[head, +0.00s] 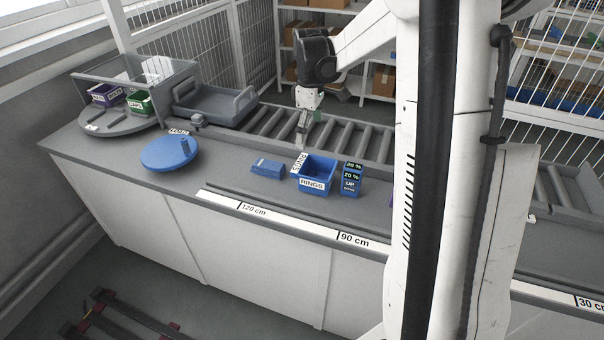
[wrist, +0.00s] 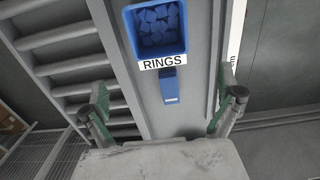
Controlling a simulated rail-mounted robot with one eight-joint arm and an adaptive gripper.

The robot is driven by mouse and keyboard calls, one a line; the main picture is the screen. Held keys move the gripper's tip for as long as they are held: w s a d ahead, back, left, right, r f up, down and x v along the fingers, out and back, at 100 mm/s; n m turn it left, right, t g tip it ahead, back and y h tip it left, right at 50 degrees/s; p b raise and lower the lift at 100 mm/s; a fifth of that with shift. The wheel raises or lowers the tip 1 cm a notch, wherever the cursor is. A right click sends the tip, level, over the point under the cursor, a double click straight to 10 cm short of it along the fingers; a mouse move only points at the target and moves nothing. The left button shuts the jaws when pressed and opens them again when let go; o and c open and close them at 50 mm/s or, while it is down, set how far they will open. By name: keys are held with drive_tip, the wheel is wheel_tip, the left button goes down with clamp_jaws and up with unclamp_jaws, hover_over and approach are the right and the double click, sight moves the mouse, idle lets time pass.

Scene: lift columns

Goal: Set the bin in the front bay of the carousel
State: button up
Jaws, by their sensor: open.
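The blue bin (head: 318,185), labelled RINGS, stands on the counter in the middle of the head view. In the wrist view the bin (wrist: 157,64) is at the top and holds blue pieces. My gripper (head: 303,138) is open and empty, above and behind the blue bin. In the wrist view its fingers (wrist: 166,108) are spread wide, apart from the bin.
A blue disc with a knob (head: 168,156) lies right of the carousel. A small blue block (head: 268,168) and a blue display box (head: 351,180) flank the bin. A grey tray (head: 212,107) and roller conveyor (head: 345,138) run behind. Counter between disc and block is clear.

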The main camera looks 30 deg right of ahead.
approach(309, 166)
drive_tip(key=s+a+f, duration=0.1)
drive_tip(key=f, duration=0.1)
drive_tip(key=s+f, duration=0.1)
drive_tip(key=s, duration=0.1)
drive_tip(key=s+a+f, duration=0.1)
drive_tip(key=f, duration=0.1)
drive_tip(key=shift+s+a+f+p, duration=0.2)
drive_tip(key=shift+a+f+p, duration=0.1)
drive_tip(key=shift+f+p, duration=0.05)
drive_tip(key=c, duration=1.6)
drive_tip(key=shift+r, duration=0.1)
